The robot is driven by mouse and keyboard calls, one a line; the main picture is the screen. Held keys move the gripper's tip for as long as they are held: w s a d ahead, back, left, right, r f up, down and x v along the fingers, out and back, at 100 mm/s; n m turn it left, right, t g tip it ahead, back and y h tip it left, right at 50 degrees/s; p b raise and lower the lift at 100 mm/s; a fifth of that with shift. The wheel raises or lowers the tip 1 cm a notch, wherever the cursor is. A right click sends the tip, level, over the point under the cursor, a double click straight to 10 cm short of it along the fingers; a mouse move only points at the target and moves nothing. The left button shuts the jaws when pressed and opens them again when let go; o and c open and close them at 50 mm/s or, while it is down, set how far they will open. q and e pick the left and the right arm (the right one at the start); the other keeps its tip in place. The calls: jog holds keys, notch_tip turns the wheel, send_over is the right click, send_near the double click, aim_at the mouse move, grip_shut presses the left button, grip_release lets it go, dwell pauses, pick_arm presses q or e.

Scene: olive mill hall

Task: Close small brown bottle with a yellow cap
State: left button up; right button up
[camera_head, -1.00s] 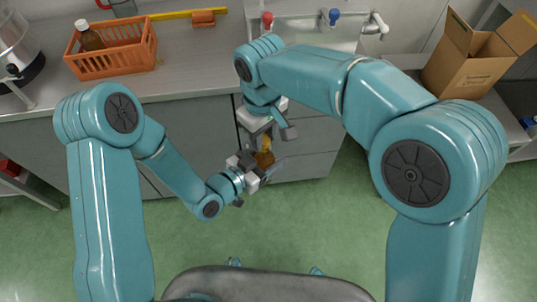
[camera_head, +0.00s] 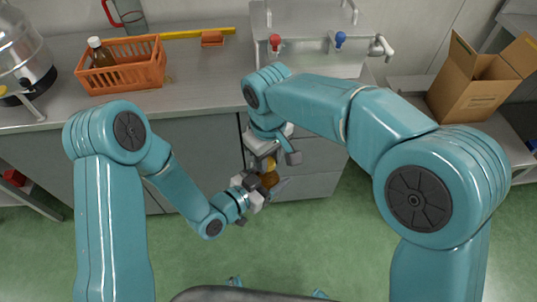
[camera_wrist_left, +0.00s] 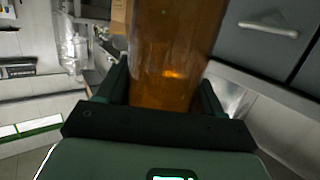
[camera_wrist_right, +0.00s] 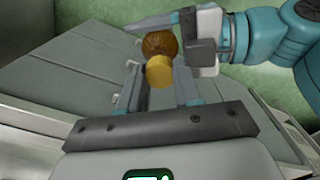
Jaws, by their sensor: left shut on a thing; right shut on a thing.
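The small brown bottle (camera_head: 269,180) is in my left gripper (camera_head: 262,187), low in front of the counter. In the left wrist view its amber body (camera_wrist_left: 172,60) stands between the two fingers. The yellow cap (camera_head: 269,165) is in my right gripper (camera_head: 268,157), just above the bottle. In the right wrist view the cap (camera_wrist_right: 159,71) sits between the fingertips and overlaps the round brown bottle (camera_wrist_right: 160,42) behind it. I cannot tell whether the cap touches the bottle neck, which is hidden. My left gripper also shows there beside the bottle (camera_wrist_right: 200,42).
An orange basket (camera_head: 122,81) with another brown bottle, white-capped (camera_head: 100,52), stands on the counter (camera_head: 200,84). A sink with taps (camera_head: 380,46) is behind my right arm. A cardboard box (camera_head: 472,88) stands at right. Grey drawers (camera_head: 310,185) are close behind the grippers. Green floor is clear.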

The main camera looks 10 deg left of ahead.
jog(key=shift+f, duration=0.45)
jog(key=shift+f, duration=0.55)
jog(key=m, duration=1)
jog(key=shift+a, duration=0.1)
jog(key=m, duration=1.7)
jog(key=shift+w+m, duration=0.1)
jog(key=shift+m, duration=0.3)
jog(key=m, duration=0.6)
